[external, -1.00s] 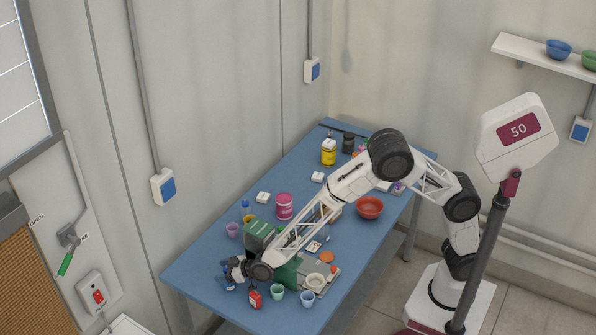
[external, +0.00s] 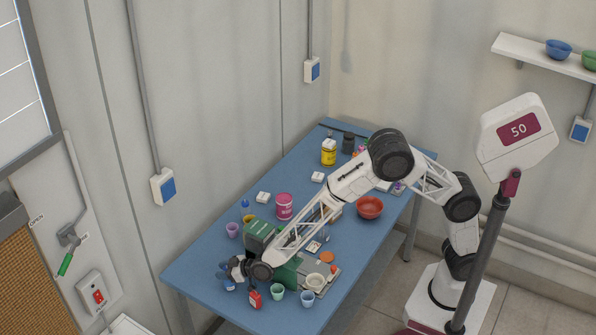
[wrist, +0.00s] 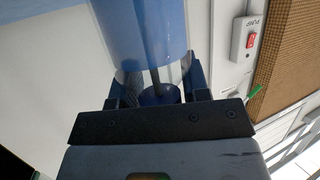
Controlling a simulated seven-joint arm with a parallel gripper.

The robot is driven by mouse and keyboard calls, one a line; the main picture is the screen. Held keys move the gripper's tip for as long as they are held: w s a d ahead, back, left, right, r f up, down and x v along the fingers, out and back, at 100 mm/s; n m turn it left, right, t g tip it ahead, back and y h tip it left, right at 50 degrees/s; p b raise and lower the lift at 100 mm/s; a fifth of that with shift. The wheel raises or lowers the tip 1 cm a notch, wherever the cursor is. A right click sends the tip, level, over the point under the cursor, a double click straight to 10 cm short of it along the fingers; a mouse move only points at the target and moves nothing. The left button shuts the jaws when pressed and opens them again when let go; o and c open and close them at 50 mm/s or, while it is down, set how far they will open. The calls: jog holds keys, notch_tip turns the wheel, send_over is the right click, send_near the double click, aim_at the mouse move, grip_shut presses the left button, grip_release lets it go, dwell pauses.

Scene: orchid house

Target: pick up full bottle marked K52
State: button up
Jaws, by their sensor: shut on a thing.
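My gripper (external: 229,272) is low at the near left end of the blue table in the external view. It is shut on a clear bottle with blue contents (wrist: 140,35), which fills the upper middle of the wrist view between the fingers. The end of the bottle nearest the camera is clear, and a dark blue round part (wrist: 158,94) shows there. No K52 mark can be read on it from here. In the external view the held bottle is small and mostly hidden by my gripper.
A red bottle (external: 255,299), a green cup (external: 277,292) and a light blue cup (external: 307,298) stand close to my gripper. Another blue bottle (external: 245,207) and a purple cup (external: 232,230) stand behind.

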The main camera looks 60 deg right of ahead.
jog(key=shift+s+f, duration=0.1)
jog(key=shift+f, duration=0.1)
jog(key=shift+r, duration=0.3)
grip_shut()
notch_tip(320, 180, up, 10)
jog(key=shift+f, duration=0.15)
